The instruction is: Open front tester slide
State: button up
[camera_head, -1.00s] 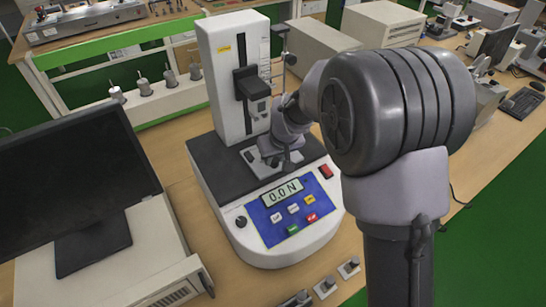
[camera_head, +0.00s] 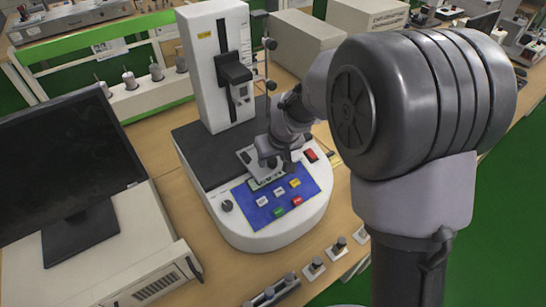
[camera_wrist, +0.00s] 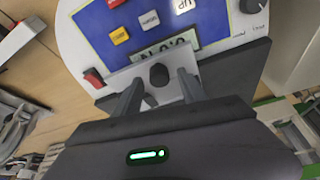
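The front slide of the tester (camera_head: 213,70) is a pale metal plate (camera_wrist: 118,78) with a round black knob (camera_wrist: 158,75). In the wrist view the plate reaches over part of the 0.0 N display (camera_wrist: 165,47). My gripper (camera_wrist: 159,82) has its two fingers on either side of the knob, with gaps showing, so it looks open. In the head view my gripper (camera_head: 276,157) is low over the plate (camera_head: 256,168) at the front of the black platform, and it hides the knob there.
The blue button panel (camera_head: 268,204) and a red switch (camera_head: 311,155) lie close by my gripper. The tester's column stands behind. A monitor (camera_head: 65,180) is at left. Small metal parts (camera_head: 314,268) lie on the bench in front; some wood is bare at right.

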jog(key=p+v, duration=0.4)
jog(key=v, duration=1.3)
jog(key=shift+s+r+p, duration=0.15)
jog(key=shift+s+p, duration=0.05)
jog(key=shift+p, duration=0.2)
jog(key=s+d+f+m+t+b, duration=0.1)
jog(key=s+d+m+b, duration=0.2)
jog(key=s, duration=0.7)
jog(key=s+d+f+m+b, duration=0.2)
jog(key=s+d+m+b, duration=0.2)
jog(key=s, duration=0.7)
jog(key=shift+s+d+f+m+t+b, duration=0.25)
jog(key=shift+m+t+b, duration=0.15)
jog(key=shift+m+b, duration=0.45)
